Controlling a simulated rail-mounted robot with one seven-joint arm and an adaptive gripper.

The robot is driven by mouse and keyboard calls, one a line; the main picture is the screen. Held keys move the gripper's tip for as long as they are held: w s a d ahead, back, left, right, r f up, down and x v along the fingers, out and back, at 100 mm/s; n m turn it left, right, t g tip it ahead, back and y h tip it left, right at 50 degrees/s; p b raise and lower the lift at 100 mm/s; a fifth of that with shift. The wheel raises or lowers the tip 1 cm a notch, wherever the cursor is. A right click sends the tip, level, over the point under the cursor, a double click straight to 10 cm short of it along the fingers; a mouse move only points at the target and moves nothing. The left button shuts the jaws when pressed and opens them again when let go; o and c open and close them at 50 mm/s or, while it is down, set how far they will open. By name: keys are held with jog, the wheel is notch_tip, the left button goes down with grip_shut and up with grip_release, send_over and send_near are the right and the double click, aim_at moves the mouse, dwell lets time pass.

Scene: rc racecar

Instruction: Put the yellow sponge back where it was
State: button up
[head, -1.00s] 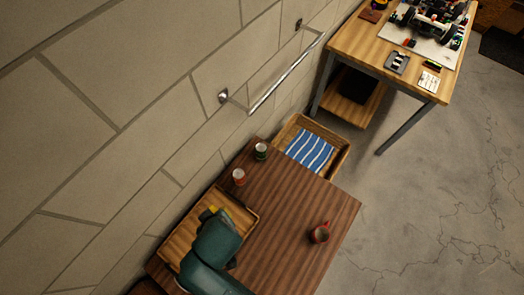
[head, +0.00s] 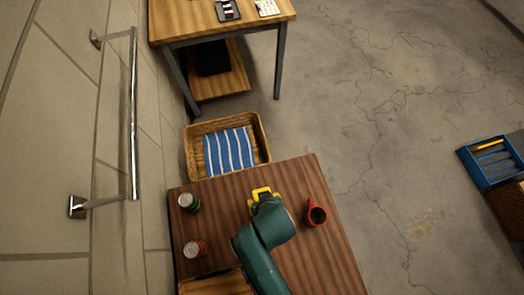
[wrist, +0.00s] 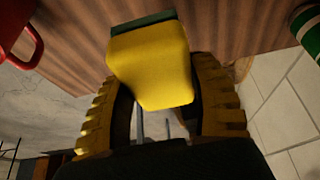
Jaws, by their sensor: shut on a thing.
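My gripper (head: 262,192) is over the far part of the dark wooden table (head: 300,240), between the cans and the red mug, and its fingers are yellow. In the wrist view, my gripper (wrist: 165,105) is shut on the yellow sponge (wrist: 152,62). The sponge's dark green face (wrist: 143,22) points toward the table. In the head view I cannot separate the sponge from the yellow fingers. The gap between sponge and table is unclear.
A green can (head: 189,202) and a red can (head: 195,249) stand at the table's left, a red mug (head: 316,214) at its right. A wooden tray (head: 218,284) is at the near left. Beyond the table is a basket (head: 262,135) with a striped blue cloth (head: 230,151).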

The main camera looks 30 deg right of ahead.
notch_tip(320, 180, down, 8)
jog(key=shift+f+b, duration=0.15)
jog(key=shift+b, duration=0.55)
jog(key=shift+f, duration=0.2)
jog(key=o, duration=1)
